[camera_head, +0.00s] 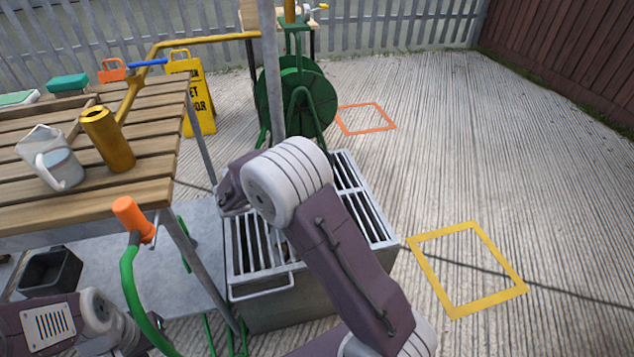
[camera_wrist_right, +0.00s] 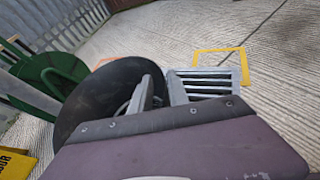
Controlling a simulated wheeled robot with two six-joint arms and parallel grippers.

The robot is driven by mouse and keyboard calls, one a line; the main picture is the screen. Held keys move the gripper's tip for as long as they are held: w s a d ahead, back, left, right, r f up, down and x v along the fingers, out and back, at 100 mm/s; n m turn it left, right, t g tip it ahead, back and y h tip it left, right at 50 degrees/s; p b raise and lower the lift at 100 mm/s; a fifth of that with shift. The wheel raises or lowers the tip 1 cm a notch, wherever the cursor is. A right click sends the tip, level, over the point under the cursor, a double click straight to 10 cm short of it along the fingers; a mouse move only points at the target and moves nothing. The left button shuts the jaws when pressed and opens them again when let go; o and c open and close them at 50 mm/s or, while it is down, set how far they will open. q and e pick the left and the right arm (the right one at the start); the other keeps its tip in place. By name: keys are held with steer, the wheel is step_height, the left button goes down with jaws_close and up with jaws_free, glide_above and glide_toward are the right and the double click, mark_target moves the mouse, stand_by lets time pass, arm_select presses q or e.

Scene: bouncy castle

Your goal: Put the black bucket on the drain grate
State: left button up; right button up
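The drain grate (camera_head: 248,232) is a metal slatted grid on a grey box in the middle of the head view. My right arm crosses in front of it and hides part of it. In the right wrist view the grate (camera_wrist_right: 205,84) lies beyond the right finger. A large dark round thing (camera_wrist_right: 84,105), which looks like the black bucket, is close by on the left. One finger of my right gripper (camera_wrist_right: 160,84) overlaps its dark face and the other is right of it. I cannot tell whether they grip it. My left gripper is out of view.
A green hose reel (camera_head: 290,100) stands behind the grate.

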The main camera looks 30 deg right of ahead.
steer(key=shift+a+r, duration=0.1)
steer(key=shift+r, duration=0.15)
steer(key=p+v, duration=0.4)
steer(key=v, duration=0.3)
steer(key=shift+a, duration=0.2)
steer(key=shift+d, duration=0.1)
